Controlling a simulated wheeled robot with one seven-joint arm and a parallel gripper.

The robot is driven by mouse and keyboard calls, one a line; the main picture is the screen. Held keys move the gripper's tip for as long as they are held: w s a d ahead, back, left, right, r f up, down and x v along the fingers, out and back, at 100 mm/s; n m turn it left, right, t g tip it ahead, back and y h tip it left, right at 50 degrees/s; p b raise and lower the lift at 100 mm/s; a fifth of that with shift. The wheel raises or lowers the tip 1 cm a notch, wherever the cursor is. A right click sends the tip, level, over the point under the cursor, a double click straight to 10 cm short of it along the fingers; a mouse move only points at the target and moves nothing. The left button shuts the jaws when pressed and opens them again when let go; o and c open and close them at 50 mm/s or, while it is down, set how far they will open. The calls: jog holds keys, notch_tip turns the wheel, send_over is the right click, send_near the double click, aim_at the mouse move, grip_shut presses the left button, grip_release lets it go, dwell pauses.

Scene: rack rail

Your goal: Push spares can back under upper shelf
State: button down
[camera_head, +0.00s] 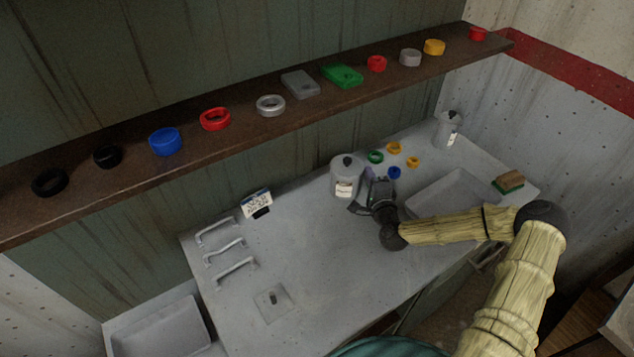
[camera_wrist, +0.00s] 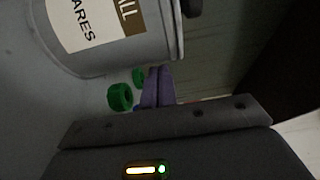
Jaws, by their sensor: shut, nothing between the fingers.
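The spares can (camera_head: 343,188) is a grey lidded can with a dark knob and a white label. It stands upright on the grey worktop, in front of the green back wall and below the level of the brown upper shelf (camera_head: 247,125).
Green, yellow and blue rings (camera_head: 394,148) lie behind and right of my gripper. A second lidded can (camera_head: 448,132) stands at the far right, near a sink basin (camera_head: 412,205) and a sponge (camera_head: 509,182). A small sign (camera_head: 256,200) stands left. The worktop's middle is clear.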

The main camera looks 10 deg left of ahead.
notch_tip(320, 180, up, 8)
jog(key=s+a+b, duration=0.4)
jog(key=s+a, duration=0.9)
jog(key=a, duration=0.3)
jog(key=shift+a+b, duration=0.3)
jog(key=shift+a, duration=0.1)
jog(key=shift+r, duration=0.1)
